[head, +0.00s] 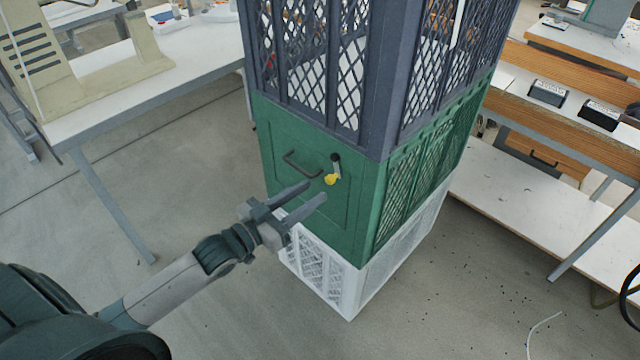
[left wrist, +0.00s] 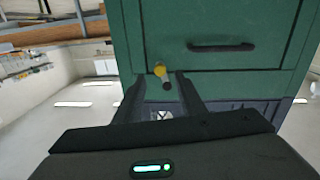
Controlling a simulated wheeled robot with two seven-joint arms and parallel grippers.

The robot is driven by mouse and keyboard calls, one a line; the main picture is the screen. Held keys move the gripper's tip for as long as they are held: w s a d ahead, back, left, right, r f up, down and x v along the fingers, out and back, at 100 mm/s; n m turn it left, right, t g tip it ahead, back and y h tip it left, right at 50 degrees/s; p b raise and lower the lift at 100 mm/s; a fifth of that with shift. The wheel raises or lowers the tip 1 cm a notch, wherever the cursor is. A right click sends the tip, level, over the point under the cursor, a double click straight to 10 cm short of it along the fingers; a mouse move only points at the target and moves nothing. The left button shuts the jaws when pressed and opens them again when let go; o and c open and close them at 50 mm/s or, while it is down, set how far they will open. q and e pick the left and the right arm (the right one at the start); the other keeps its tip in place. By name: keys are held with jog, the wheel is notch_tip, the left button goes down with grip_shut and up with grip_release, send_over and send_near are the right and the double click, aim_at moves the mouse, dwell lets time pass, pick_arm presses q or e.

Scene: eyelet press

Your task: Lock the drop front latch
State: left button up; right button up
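The green crate (head: 275,128) is the middle one of a stack and has a drop front panel with a dark bar handle (head: 300,165). Right of the handle is the latch (head: 332,179), a short lever with a yellow end pointing down from a dark pivot. My left gripper (head: 317,191) is open and empty, its fingertips just below and left of the yellow end. In the left wrist view, which looks upside down, the latch (left wrist: 161,71) shows between and just beyond the open fingers (left wrist: 158,84), and the handle (left wrist: 221,46) is right of it. My right gripper is out of view.
A dark blue-grey lattice crate (head: 375,110) sits above the green one and a white crate (head: 349,300) below. A white table (head: 200,55) stands left, and a shelved bench (head: 510,205) stands right. The floor (head: 230,320) in front is clear.

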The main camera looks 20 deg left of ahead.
aim_at(327, 181)
pick_arm(q)
jog(key=shift+x, duration=2.15)
grip_shut()
